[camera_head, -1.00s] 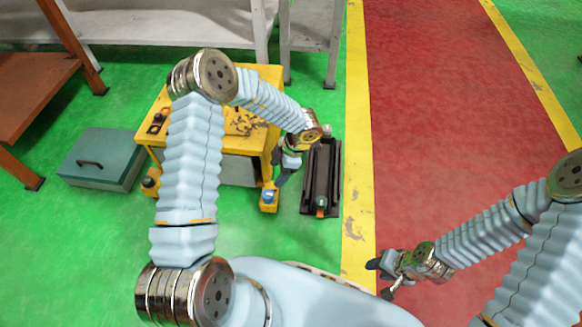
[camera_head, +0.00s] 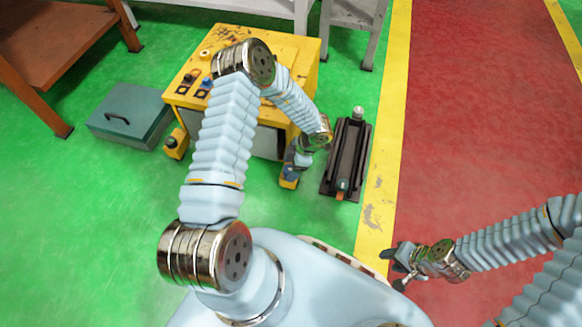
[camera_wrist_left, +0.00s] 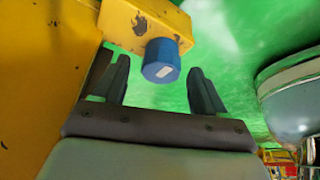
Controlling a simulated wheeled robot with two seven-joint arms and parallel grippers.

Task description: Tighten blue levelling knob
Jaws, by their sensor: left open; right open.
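The blue levelling knob (camera_wrist_left: 161,61) hangs under a yellow bracket (camera_wrist_left: 130,22) of the yellow machine in the left wrist view. It shows small in the head view (camera_head: 290,174), partly hidden by my gripper. My left gripper (camera_wrist_left: 160,88) is open, with its two dark fingers on either side below the knob in the picture. I cannot tell whether either finger touches it. In the head view my left gripper (camera_head: 297,163) is at the machine's front right corner. My right gripper (camera_head: 393,266) is open and empty, low over the yellow line at the right.
The yellow machine (camera_head: 285,50) stands at the centre, with another foot (camera_head: 176,143) at its left. A dark jack-like device (camera_head: 348,155) lies just right of my left gripper. A teal box (camera_head: 130,115) is at the left. The red floor (camera_head: 480,120) is clear.

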